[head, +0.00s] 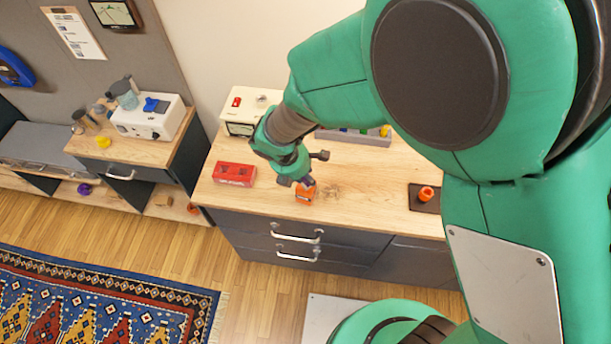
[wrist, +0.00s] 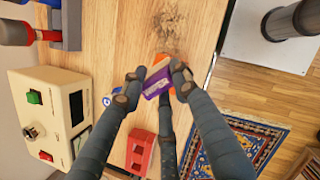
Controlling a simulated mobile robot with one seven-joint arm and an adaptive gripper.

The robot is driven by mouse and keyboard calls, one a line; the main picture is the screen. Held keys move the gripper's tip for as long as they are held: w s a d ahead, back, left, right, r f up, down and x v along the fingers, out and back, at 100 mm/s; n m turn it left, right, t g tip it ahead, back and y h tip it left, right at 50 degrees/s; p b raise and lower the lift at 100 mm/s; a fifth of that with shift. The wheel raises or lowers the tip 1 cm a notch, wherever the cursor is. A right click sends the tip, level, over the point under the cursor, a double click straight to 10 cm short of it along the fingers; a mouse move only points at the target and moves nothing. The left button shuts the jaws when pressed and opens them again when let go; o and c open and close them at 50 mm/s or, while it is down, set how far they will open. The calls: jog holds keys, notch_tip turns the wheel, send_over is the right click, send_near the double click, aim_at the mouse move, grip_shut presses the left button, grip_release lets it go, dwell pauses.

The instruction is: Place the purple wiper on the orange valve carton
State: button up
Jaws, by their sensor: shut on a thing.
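The purple wiper (wrist: 157,86), a small purple piece with a pale patch, is between my gripper's (wrist: 155,92) fingertips in the wrist view. My gripper is shut on it. The orange valve carton (wrist: 161,58) shows partly behind the wiper, which hides most of it. In the head view the carton (head: 304,195) stands on the wooden worktop near its front edge, with my gripper (head: 304,184) right over it. The wiper cannot be made out there. I cannot tell whether the wiper touches the carton.
A red box (head: 235,174) lies left of the carton. A cream meter box (head: 240,118) and a grey bin (head: 365,138) stand behind. A dark tray (head: 420,206) with an orange piece (head: 426,194) is at right.

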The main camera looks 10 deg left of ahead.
jog(key=shift+f, duration=0.15)
jog(key=o, duration=1.2)
jog(key=shift+o, duration=0.2)
jog(key=p+v, duration=0.1)
jog(key=v, duration=1.1)
